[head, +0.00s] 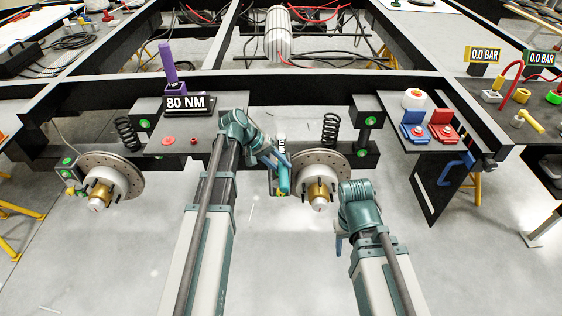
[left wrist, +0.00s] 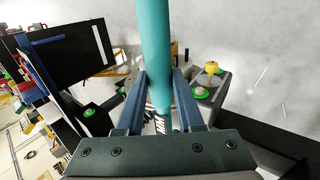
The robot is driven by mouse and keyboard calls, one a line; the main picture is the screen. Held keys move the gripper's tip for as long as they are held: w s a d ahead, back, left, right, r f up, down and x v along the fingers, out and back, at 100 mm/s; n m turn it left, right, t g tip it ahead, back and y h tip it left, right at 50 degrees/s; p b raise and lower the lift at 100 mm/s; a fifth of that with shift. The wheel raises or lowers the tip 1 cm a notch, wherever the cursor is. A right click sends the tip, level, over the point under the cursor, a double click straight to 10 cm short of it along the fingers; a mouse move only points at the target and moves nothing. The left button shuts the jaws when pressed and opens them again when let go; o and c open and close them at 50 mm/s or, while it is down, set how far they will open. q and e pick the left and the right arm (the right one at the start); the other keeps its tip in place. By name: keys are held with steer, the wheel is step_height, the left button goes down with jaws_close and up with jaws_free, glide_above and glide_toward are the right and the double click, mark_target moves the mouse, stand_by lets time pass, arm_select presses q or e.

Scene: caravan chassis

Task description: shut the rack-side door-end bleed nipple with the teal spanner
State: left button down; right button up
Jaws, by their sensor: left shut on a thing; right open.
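My left gripper (head: 272,170) is shut on the teal spanner (head: 284,179), just left of the right-hand brake disc (head: 336,164). In the left wrist view the spanner (left wrist: 156,50) runs up between the fingers (left wrist: 160,78) and out of the top edge; its far end is out of view. A yellow-topped nipple (left wrist: 211,68) stands on a grey block right of the spanner, apart from the visible shaft. I cannot tell whether the spanner's end touches any nipple. My right gripper (head: 341,236) is open and empty, low and right of that disc; its fingers are mostly hidden.
Another brake disc (head: 127,176) is at the left. Coil springs (head: 330,129) and dark chassis beams surround the work area. An 80 NM sign (head: 188,104) stands behind my left arm. A panel with blue (head: 413,131) and red units is at the right. Pale floor is open below.

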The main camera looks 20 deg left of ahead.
arm_select(q)
step_height(320, 180, down, 4)
steer(key=b, duration=0.4)
steer(key=shift+f, duration=0.1)
steer(key=shift+d+r+n+t, duration=0.3)
steer(key=shift+d+n, duration=0.1)
steer(key=shift+d, duration=0.1)
steer(key=w+d+f+n+t+y, duration=0.1)
steer(key=w+d+n+t+y, duration=0.2)
steer(key=w+d+n, duration=0.3)
steer(key=shift+w+d+n+y+b, duration=0.3)
steer(key=shift+d+n+b, duration=0.1)
steer(key=shift+d+n, duration=0.55)
steer(key=shift+f+b, duration=0.85)
steer(key=shift+f, duration=0.1)
steer(key=shift+s, duration=0.1)
